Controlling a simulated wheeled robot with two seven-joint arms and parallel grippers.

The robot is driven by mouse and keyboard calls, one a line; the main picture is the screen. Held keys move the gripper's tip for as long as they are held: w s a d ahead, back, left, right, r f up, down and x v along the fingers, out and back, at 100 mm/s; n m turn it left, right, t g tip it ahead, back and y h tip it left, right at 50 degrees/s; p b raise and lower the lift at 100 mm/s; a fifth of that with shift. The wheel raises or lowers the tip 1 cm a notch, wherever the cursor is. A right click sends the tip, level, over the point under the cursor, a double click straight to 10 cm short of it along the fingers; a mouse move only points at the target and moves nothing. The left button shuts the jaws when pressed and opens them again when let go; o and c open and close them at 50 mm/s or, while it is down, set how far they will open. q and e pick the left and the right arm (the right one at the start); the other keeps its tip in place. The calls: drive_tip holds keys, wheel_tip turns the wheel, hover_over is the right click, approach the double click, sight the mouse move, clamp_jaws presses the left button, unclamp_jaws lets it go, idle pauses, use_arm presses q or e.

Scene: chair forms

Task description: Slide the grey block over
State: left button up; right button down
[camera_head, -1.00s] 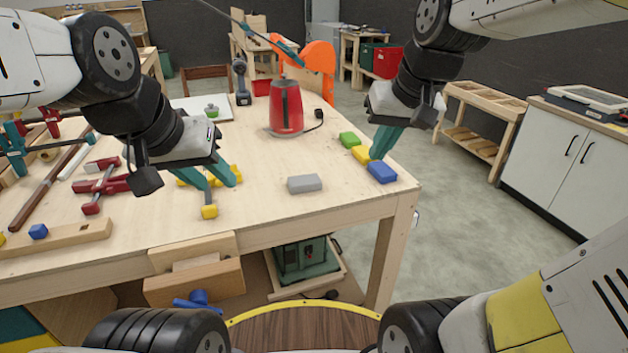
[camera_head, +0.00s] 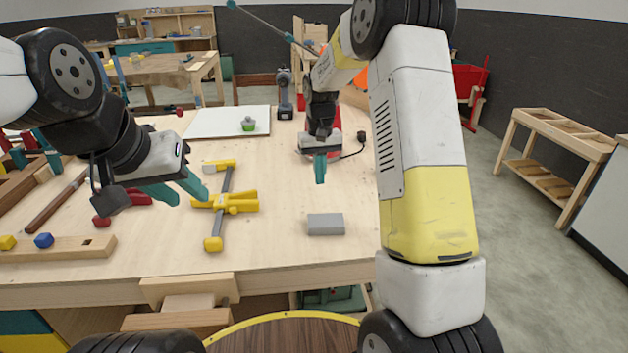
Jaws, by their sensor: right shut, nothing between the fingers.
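The grey block (camera_head: 325,225) lies flat on the wooden workbench (camera_head: 275,235), near its front edge. My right gripper (camera_head: 320,181) is shut and empty, with its teal fingers pointing down just behind the block, on the side away from me. A gap shows between the fingertips and the block; their height over the bench is hard to tell. My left gripper (camera_head: 190,200) is open and empty, left of the block, with its teal fingers apart beside a yellow clamp (camera_head: 228,202).
A red kettle, mostly hidden by my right arm, stands behind the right gripper. A white board (camera_head: 228,121) and a drill (camera_head: 284,95) are at the back. A wooden bar (camera_head: 60,249) and red clamps lie left. The bench around the block is clear.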

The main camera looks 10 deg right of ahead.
sight(320, 210)
wheel_tip(320, 210, down, 9)
drive_tip(key=shift+s+r, duration=0.1)
drive_tip(key=shift+s, duration=0.05)
drive_tip(key=shift+s+d+r, duration=0.1)
drive_tip(key=shift+s+d, duration=0.05)
drive_tip(key=shift+s, duration=1.05)
drive_tip(key=shift+s+d, duration=0.1)
drive_tip(key=shift+s, duration=0.65)
use_arm(q)
drive_tip(key=shift+s, duration=0.1)
use_arm(e)
drive_tip(key=shift+s, duration=0.1)
